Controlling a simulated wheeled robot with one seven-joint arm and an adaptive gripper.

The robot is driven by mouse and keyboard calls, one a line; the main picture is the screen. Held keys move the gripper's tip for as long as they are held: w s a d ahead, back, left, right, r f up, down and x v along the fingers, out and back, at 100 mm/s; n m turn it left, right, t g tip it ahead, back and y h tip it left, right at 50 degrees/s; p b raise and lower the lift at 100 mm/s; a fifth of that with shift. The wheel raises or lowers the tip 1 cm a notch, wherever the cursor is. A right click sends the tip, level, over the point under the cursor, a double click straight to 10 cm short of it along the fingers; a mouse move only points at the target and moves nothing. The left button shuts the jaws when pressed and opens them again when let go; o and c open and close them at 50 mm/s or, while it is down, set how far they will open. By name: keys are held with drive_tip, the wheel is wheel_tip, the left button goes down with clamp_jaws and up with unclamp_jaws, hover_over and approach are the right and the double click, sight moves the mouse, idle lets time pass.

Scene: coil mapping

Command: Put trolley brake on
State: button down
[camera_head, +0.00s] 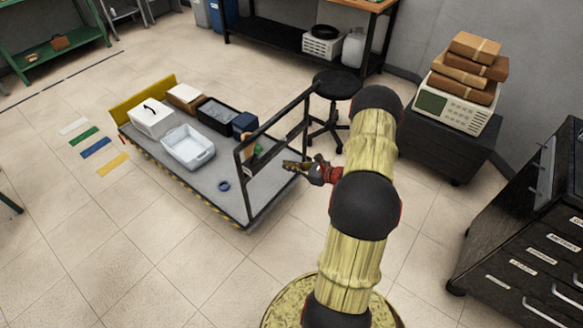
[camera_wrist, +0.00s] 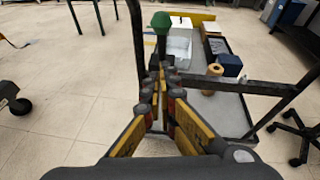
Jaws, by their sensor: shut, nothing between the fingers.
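The trolley is a low grey platform (camera_head: 205,198) with a dark upright handle frame (camera_head: 242,172) on its right end in the head view. In the wrist view its deck (camera_wrist: 225,107) lies beyond my fingers. A green knob (camera_wrist: 161,20) on a dark stem, apparently the brake lever, stands at the handle frame, straight ahead of my fingertips. Its lower stem is hidden behind my fingers. A small green spot (camera_head: 258,150) shows at the frame in the head view. My gripper (camera_head: 290,165) is shut and empty beside the frame; it also shows in the wrist view (camera_wrist: 161,73). I cannot tell whether it touches the lever.
The trolley carries a white box (camera_head: 151,118), a clear tub (camera_head: 188,147), a black crate (camera_head: 216,114), a blue box (camera_head: 245,123) and a blue ring (camera_head: 224,186). A black stool (camera_head: 336,84) stands close behind the handle. Dark drawers (camera_head: 530,235) stand at right. The front floor is clear.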

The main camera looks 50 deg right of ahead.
drive_tip(key=b, duration=0.1)
approach(255, 156)
wheel_tip(255, 156, down, 3)
drive_tip(key=s, duration=0.2)
drive_tip(key=w, duration=0.1)
drive_tip(key=w+r, duration=0.1)
drive_tip(key=w, duration=0.1)
drive_tip(key=w+r, duration=0.1)
drive_tip(key=shift+w+r+b, duration=0.1)
drive_tip(key=shift+w+b, duration=0.05)
drive_tip(key=shift+b, duration=0.25)
